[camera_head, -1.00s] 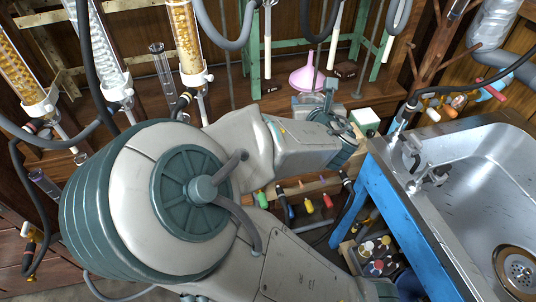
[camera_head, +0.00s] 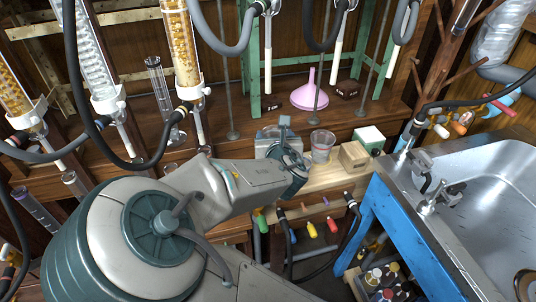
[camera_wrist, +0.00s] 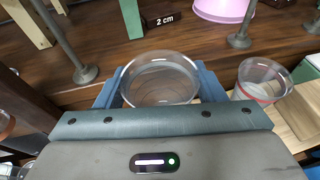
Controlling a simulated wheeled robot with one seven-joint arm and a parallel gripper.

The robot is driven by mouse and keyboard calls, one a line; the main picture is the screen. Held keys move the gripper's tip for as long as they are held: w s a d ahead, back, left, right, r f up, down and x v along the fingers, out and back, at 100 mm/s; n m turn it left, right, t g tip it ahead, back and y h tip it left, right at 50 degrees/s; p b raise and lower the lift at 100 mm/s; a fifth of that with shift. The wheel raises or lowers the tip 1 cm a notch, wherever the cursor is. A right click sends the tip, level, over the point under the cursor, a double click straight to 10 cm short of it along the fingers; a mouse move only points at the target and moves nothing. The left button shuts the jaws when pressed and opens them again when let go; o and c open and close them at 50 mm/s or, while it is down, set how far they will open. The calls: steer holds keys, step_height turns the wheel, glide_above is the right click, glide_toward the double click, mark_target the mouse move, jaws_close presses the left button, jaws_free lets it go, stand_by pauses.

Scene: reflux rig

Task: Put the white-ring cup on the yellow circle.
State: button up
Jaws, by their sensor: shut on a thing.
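My gripper (camera_head: 286,150) is shut on a clear cup (camera_wrist: 160,82), with one blue finger on each side of it in the wrist view. A pale band shows faintly in this cup, so I take it for the white-ring cup; its base is hidden. In the head view it is mostly behind my gripper. A second clear cup (camera_head: 321,147) with a red ring stands to the right of my gripper, apart from it; it also shows in the wrist view (camera_wrist: 263,80).
A wooden block (camera_head: 354,156) and a green-and-white box (camera_head: 369,138) stand right of the red-ring cup. A pink funnel (camera_head: 310,95) stands on the shelf behind, near metal rods. Glass columns (camera_head: 183,45) and hoses hang at left. The steel sink (camera_head: 480,190) is at right.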

steer(key=shift+w+a+f, duration=0.3)
steer(key=shift+a+f, duration=0.25)
steer(key=shift+a, duration=0.3)
steer(key=shift+a+f, duration=0.1)
steer(key=shift+f, duration=0.05)
steer(key=shift+f+b, duration=1.35)
steer(key=shift+f, duration=0.5)
steer(key=shift+f, duration=0.1)
steer(key=o, duration=1)
steer(key=shift+c, duration=0.2)
